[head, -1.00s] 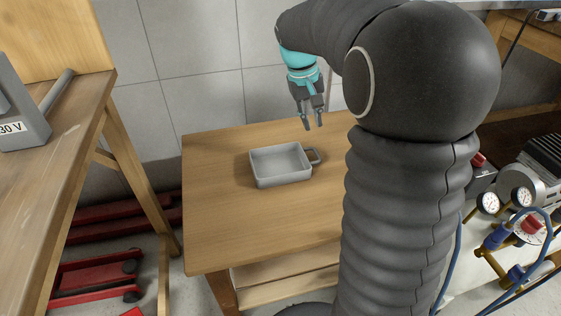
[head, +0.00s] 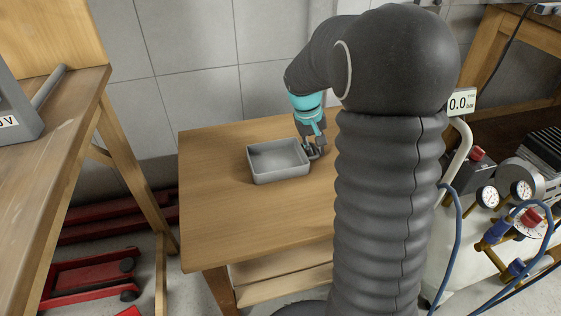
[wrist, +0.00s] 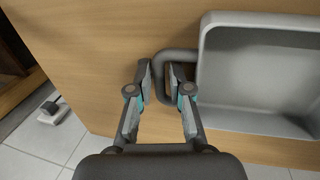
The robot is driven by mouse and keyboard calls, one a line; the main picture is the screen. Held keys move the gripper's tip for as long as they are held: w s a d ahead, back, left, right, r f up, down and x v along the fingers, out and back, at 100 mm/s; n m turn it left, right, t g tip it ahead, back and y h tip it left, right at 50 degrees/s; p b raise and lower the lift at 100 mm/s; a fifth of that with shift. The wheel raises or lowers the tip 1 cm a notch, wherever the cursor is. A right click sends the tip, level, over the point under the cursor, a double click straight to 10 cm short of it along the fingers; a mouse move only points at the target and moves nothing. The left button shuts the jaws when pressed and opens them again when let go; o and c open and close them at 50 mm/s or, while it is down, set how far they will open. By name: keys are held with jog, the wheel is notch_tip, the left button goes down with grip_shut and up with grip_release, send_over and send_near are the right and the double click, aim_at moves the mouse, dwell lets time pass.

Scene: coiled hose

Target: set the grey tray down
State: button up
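The grey tray (head: 262,178) is a shallow rectangular pan with a loop handle on its right side. It rests upright on the wooden table in the head view, and it looks empty. In the wrist view the tray (wrist: 203,75) fills the right side, with its handle (wrist: 170,55) pointing left. My gripper (head: 311,151) is down at the handle. In the wrist view my gripper (wrist: 160,78) has one finger on each side of the handle's outer bar, with small gaps seeming to remain. It looks open around the bar.
The wooden table (head: 215,220) is clear left of and in front of the tray. A tiled wall (head: 190,90) stands behind it. A wooden bench (head: 60,130) is at the left. Gauges and blue hoses (head: 490,200) are at the right.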

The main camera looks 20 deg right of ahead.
jog(key=shift+d+f, duration=0.1)
jog(key=shift+f, duration=0.4)
grip_shut()
jog(key=shift+r, duration=0.1)
jog(key=shift+r, duration=0.5)
jog(key=r, duration=0.3)
jog(key=shift+d+r, duration=0.2)
jog(key=shift+r, duration=0.05)
jog(key=s+d+r, duration=0.5)
jog(key=d+r, duration=0.1)
jog(key=d, duration=0.4)
jog(key=shift+d+r+p, duration=0.15)
jog(key=shift+r+p, duration=0.05)
jog(key=shift+p, duration=0.25)
